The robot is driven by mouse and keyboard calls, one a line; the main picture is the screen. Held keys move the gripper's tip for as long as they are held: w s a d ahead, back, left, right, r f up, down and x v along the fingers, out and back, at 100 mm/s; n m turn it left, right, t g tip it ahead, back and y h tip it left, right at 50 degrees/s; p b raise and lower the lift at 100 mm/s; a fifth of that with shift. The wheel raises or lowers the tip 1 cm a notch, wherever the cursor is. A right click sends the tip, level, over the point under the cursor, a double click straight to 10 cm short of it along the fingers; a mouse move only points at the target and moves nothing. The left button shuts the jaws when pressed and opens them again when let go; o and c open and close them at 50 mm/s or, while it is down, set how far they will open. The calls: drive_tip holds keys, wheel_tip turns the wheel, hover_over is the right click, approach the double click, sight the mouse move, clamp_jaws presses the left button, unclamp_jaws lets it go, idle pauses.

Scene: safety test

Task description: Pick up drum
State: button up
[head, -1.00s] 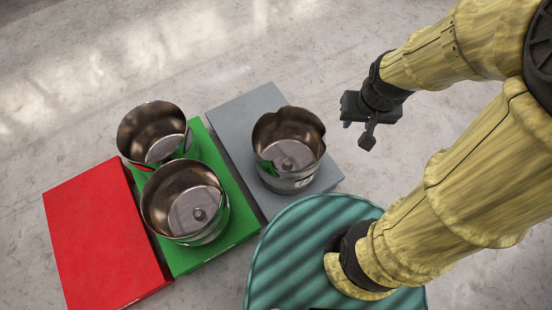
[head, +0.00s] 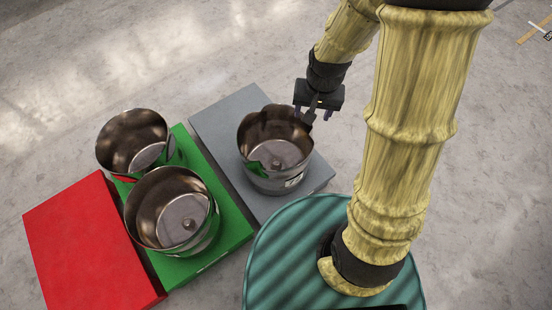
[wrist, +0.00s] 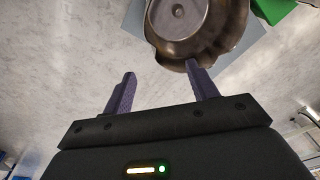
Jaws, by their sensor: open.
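Three metal drums with open tops show in the head view. One drum (head: 276,160) with an uneven, notched rim stands on the grey platform (head: 222,115). Two more drums, a rear one (head: 136,142) and a front one (head: 172,212), stand on the green platform (head: 232,232). My gripper (head: 317,118) is open and empty at the upper right rim of the drum on the grey platform. In the wrist view, this drum (wrist: 190,25) lies beyond the fingers (wrist: 163,82), and the right fingertip overlaps its rim. I cannot tell whether they touch.
A red platform (head: 85,245) lies at the left, next to the green one. My teal ribbed base is at the bottom, close to the grey platform. The concrete floor (head: 240,45) behind the platforms is clear.

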drive_tip(key=w+a+f+m+g+b, duration=0.1)
drive_tip(key=w+a+f+m+b, duration=0.25)
drive_tip(key=f, duration=0.85)
drive_tip(key=b, duration=0.2)
hover_over(276, 161)
wheel_tip(276, 161, down, 11)
drive_tip(key=shift+a+r+n+g, duration=0.1)
drive_tip(key=shift+r+n+g, duration=0.1)
drive_tip(key=shift+n+g, duration=0.1)
wheel_tip(276, 161, down, 12)
drive_tip(key=b, duration=0.7)
drive_tip(key=shift+f, duration=0.1)
wheel_tip(276, 161, down, 5)
drive_tip(key=b, duration=0.5)
drive_tip(key=shift+f, duration=0.15)
